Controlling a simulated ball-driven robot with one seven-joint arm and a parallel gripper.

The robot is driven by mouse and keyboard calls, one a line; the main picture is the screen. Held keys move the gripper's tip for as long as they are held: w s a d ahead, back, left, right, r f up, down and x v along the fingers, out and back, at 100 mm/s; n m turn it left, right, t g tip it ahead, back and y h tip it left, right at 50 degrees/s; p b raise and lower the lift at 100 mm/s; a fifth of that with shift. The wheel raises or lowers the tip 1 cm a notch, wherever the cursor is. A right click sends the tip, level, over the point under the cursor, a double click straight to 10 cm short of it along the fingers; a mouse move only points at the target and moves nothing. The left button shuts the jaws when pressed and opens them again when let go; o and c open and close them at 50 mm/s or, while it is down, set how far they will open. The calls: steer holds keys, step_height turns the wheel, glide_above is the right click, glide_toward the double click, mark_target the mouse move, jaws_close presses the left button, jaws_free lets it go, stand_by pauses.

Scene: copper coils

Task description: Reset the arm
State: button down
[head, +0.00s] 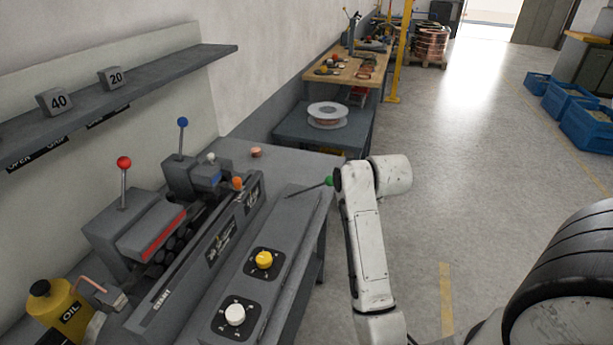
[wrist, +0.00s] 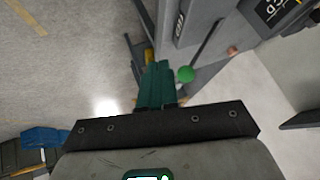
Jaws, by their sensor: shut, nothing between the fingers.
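My white arm (head: 366,245) rises beside the right edge of the grey machine (head: 215,255) in the head view. My gripper (wrist: 157,68) shows in the wrist view as green fingers pressed together, shut and empty. A lever with a green ball knob (wrist: 185,74) is just right of the fingertips in that view; whether they touch I cannot tell. The same green knob (head: 329,181) shows next to my arm in the head view. My gripper is not visible in the head view.
The machine carries a red-knobbed lever (head: 124,162), a blue-knobbed lever (head: 183,122), a yellow dial (head: 264,260) and a white dial (head: 235,315). A yellow oil can (head: 58,310) stands at lower left. A spool (head: 327,115) sits on a grey table behind. Open floor (head: 450,150) lies to the right.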

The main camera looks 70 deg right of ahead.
steer(key=w+a+f+n+y, duration=0.1)
steer(key=a+f+n, duration=0.2)
steer(key=a, duration=0.3)
steer(key=w+a+f+n+g+y, duration=0.1)
steer(key=a+f+n, duration=0.15)
steer(key=a, duration=0.35)
steer(key=w+a+f+n+y, duration=0.1)
steer(key=a+f+n, duration=0.1)
steer(key=a+f, duration=0.35)
steer(key=s+a+f+n+g+y, duration=0.1)
steer(key=s+a+f+n, duration=0.1)
steer(key=a, duration=0.6)
steer(key=s+a+f+n+g+y, duration=0.1)
steer(key=s+a+f+n, duration=0.1)
steer(key=s+a+n, duration=0.3)
steer(key=a, duration=0.4)
steer(key=shift+s+f+g+y, duration=0.2)
steer(key=shift+s+g+y, duration=0.1)
steer(key=shift+g, duration=0.1)
